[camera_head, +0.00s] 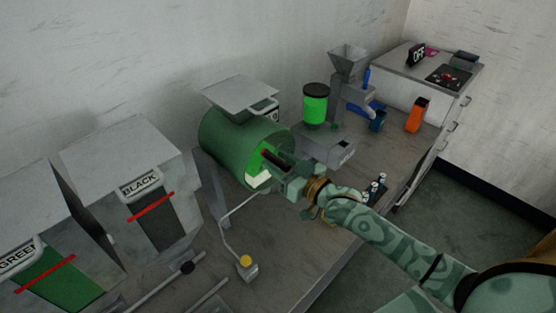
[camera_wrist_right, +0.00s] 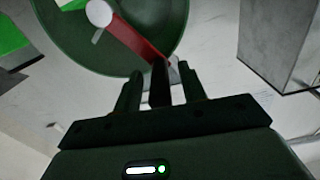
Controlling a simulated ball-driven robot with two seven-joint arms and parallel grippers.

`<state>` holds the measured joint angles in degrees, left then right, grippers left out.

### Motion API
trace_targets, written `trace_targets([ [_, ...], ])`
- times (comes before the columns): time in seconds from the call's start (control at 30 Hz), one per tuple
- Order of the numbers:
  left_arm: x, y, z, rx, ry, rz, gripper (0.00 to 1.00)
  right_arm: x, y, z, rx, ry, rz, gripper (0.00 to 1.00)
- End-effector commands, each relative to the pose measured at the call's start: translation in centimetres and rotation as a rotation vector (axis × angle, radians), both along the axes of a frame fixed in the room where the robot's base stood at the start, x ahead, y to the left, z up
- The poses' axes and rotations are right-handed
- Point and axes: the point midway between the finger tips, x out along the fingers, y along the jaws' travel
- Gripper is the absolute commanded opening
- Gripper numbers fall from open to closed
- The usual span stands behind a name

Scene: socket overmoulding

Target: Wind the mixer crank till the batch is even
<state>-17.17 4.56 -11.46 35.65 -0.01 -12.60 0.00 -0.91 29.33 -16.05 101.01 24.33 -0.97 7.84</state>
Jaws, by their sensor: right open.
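The mixer is a dark green drum (camera_head: 232,135) lying on its side on the bench, with a grey hopper lid (camera_head: 240,92) above. In the right wrist view, the drum's round end (camera_wrist_right: 75,40) has a white hub (camera_wrist_right: 99,13) and a red crank arm (camera_wrist_right: 135,38). A dark crank handle (camera_wrist_right: 160,85) points from the arm's outer end toward my right gripper (camera_wrist_right: 164,82). The fingers are open, one on each side of the handle; contact cannot be told. My right gripper also shows in the head view (camera_head: 277,163), at the drum's right end. My left gripper is out of view.
Bins labelled GREEN (camera_head: 50,278) and BLACK (camera_head: 158,215) stand at left. A bent rod with a yellow knob (camera_head: 246,261) is in front of the drum. A grey machine with a green jar (camera_head: 315,105) stands behind; an orange container (camera_head: 417,115) is at right.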

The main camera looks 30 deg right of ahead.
Motion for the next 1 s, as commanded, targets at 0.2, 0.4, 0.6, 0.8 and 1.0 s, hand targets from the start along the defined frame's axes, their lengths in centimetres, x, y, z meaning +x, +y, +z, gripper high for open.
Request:
trace_targets([
  [0.2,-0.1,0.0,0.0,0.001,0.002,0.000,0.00,0.6,0.2,0.0,-0.001,0.000,0.000,0.41],
  [0.4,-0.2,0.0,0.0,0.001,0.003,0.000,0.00,0.5,0.2,0.0,-0.001,0.000,0.000,0.25],
  [0.6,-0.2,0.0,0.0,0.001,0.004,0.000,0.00,0.5,0.2,0.0,-0.001,0.001,0.000,0.00],
  [0.8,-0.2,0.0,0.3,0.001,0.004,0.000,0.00,0.6,0.0,0.1,0.015,0.007,0.000,0.00],
  [1.0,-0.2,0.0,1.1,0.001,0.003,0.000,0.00,0.8,-0.6,0.6,0.092,0.035,0.000,0.00],
])
